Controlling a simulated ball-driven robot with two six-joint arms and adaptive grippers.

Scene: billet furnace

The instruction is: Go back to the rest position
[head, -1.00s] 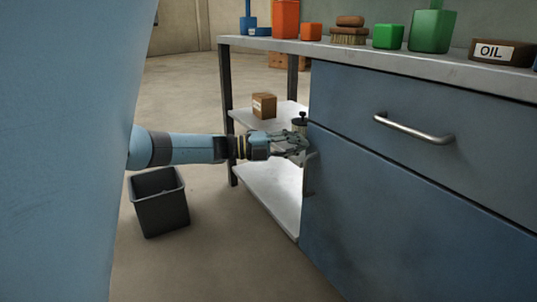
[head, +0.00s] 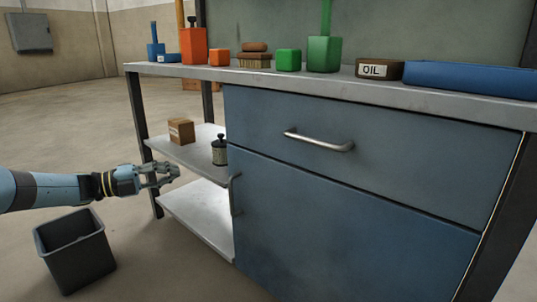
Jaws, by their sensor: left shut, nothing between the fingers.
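My left gripper (head: 158,177) comes in from the left on a light blue arm. It is shut and empty, in front of the open shelves at the workbench's left end and above and to the right of a dark bin. The blue workbench (head: 355,190) has a wide drawer with a metal handle (head: 318,140) and a lower door with an upright handle (head: 235,195). The drawer and door look closed. My right gripper is not in view.
The upper shelf (head: 190,150) holds a brown box (head: 181,131) and a small dark canister (head: 219,150). The dark bin (head: 76,255) stands on the floor. The benchtop (head: 300,78) carries coloured containers, a brush (head: 255,61) and an OIL box (head: 379,69). Floor at the left is open.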

